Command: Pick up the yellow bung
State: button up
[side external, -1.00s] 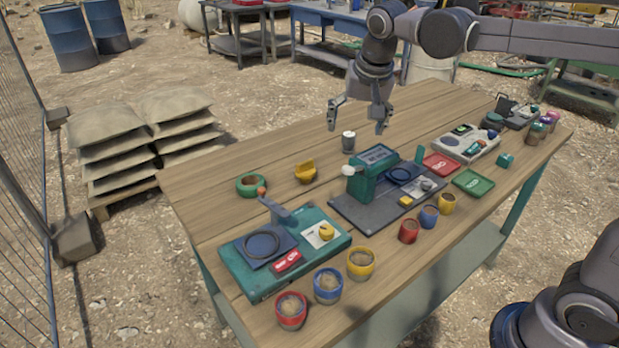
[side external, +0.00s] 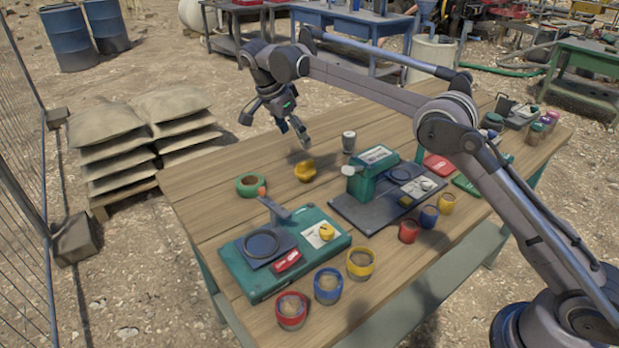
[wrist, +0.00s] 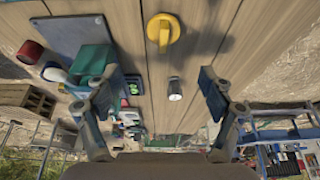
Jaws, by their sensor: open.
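The yellow bung (side external: 305,171) lies on the wooden table, between the green tape ring and the small grey canister. In the wrist view the yellow bung (wrist: 163,31) is at the top middle, round with a raised grip bar across it. My gripper (side external: 274,127) is above the far edge of the table, behind and left of the bung and apart from it. In the wrist view my gripper (wrist: 155,80) has its two fingers spread wide, with nothing held between them. The bung shows beyond the fingertips, near the top edge of the picture.
A grey canister (side external: 349,142) stands right of the bung; it also shows in the wrist view (wrist: 175,89). A green ring (side external: 251,185) lies to the left. Two green devices, one a teal case (side external: 240,277), stand nearer the front. Table around the bung is bare.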

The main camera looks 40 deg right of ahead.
aim_at(305, 162)
jog(key=x, duration=0.6)
jog(key=shift+w+a, duration=0.1)
jog(key=shift+x, duration=2.65)
jog(key=shift+w+a, duration=0.15)
jog(key=shift+c, duration=0.2)
jog(key=c, duration=1.1)
